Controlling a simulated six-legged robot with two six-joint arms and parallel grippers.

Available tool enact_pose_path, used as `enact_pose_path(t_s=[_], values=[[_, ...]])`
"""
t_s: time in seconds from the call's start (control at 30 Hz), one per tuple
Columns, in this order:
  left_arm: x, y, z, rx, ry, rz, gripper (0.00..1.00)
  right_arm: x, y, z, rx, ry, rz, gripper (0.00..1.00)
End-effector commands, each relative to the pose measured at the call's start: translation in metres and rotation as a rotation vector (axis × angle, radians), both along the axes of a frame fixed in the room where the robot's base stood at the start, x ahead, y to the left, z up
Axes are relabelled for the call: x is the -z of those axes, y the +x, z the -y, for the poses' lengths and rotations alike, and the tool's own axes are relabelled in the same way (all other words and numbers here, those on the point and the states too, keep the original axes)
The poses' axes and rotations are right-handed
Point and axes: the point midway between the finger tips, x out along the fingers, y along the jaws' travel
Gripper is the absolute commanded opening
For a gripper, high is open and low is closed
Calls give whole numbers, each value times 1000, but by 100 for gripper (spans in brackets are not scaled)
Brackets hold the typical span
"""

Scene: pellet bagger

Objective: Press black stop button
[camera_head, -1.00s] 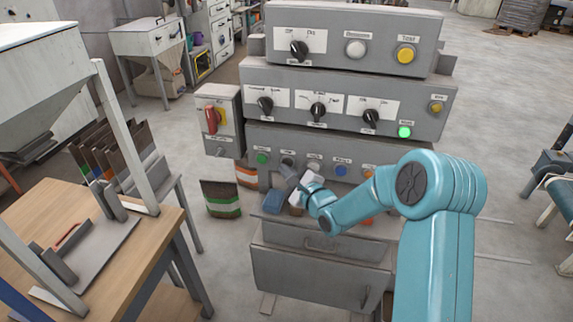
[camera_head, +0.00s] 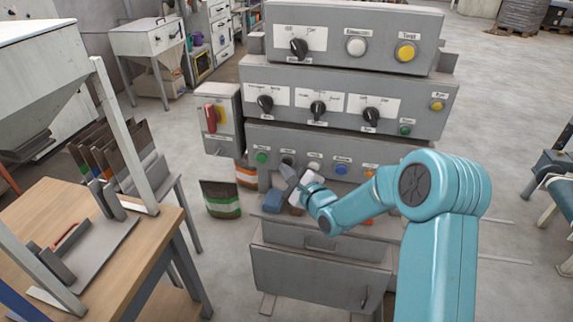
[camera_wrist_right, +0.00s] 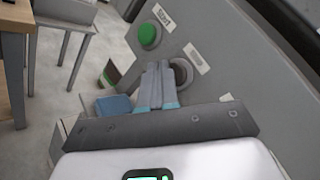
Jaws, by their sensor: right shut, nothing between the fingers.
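The black stop button (camera_head: 287,160) is in the lowest row of the grey panel, between the green button (camera_head: 262,157) and a white button (camera_head: 315,166). My right gripper (camera_head: 287,172) is shut and empty, with its fingertips at the black button. In the right wrist view the closed fingers (camera_wrist_right: 160,68) point at the panel and partly cover the black button's round ring (camera_wrist_right: 181,73). The green button (camera_wrist_right: 149,36) stands clear at upper left. Whether the fingertips touch the button cannot be told. My left gripper is not in view.
A blue button (camera_head: 341,169) is further right in the row. A red switch (camera_head: 211,119) sits on a box at the panel's left. The indicator lamp (camera_head: 405,131) on the middle panel is dark green. A wooden table (camera_head: 140,234) stands at left.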

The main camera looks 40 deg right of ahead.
Motion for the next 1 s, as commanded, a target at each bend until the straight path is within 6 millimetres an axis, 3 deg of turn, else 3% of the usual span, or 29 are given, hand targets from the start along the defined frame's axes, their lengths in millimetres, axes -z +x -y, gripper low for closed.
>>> enact_pose_path(t_s=[0.4,1.0], values=[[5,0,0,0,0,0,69,1,-5,-7,-2,-1,1,0],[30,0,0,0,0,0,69,0,-42,-49,-1,-1,2,0]])
